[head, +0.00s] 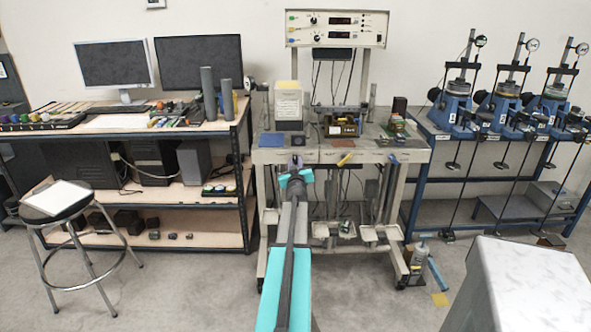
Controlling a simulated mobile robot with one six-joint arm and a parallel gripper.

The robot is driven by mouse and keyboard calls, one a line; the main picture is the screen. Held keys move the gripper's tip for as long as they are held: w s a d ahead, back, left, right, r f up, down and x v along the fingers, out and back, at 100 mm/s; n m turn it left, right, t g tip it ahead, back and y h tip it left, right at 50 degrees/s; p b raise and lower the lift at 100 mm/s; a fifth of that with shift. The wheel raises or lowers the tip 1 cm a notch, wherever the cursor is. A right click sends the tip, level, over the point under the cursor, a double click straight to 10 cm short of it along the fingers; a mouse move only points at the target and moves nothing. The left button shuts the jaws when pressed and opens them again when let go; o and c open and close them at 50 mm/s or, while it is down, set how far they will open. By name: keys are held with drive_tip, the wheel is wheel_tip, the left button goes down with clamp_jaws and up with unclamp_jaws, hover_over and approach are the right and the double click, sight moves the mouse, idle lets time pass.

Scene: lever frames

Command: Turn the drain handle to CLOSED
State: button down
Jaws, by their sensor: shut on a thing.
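A bench (262,157) stands ahead with a row of small lever handles along its front edge. A purplish handle (297,160) is at the left, a yellow one (346,159) in the middle and a blue-purple one (393,158) at the right. The yellow and right handles lie tilted. I cannot read which one is the drain handle. My gripper (296,174), with teal fingers, is at the left handle and shut on it. My gripper and arm hide the lower part of that handle.
A white block (522,285) stands at the front right. A stool (56,199) is at the left. A shelf desk with monitors (112,65) is at the back left, and blue test stands (455,105) are at the right.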

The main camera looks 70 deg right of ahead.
drive_tip(key=n+b, duration=0.1)
drive_tip(key=n, duration=0.2)
drive_tip(key=n+b, duration=0.1)
drive_tip(key=n, duration=0.2)
drive_tip(key=shift+s+d+b, duration=0.15)
drive_tip(key=shift+s+b, duration=0.05)
drive_tip(key=shift+b, duration=0.15)
drive_tip(key=shift+r, duration=0.1)
drive_tip(key=c, duration=1.8)
unclamp_jaws()
drive_tip(key=shift+o, duration=0.2)
drive_tip(key=shift+w, duration=0.1)
drive_tip(key=shift+a, duration=0.45)
drive_tip(key=v, duration=1.3)
drive_tip(key=shift+s, duration=0.25)
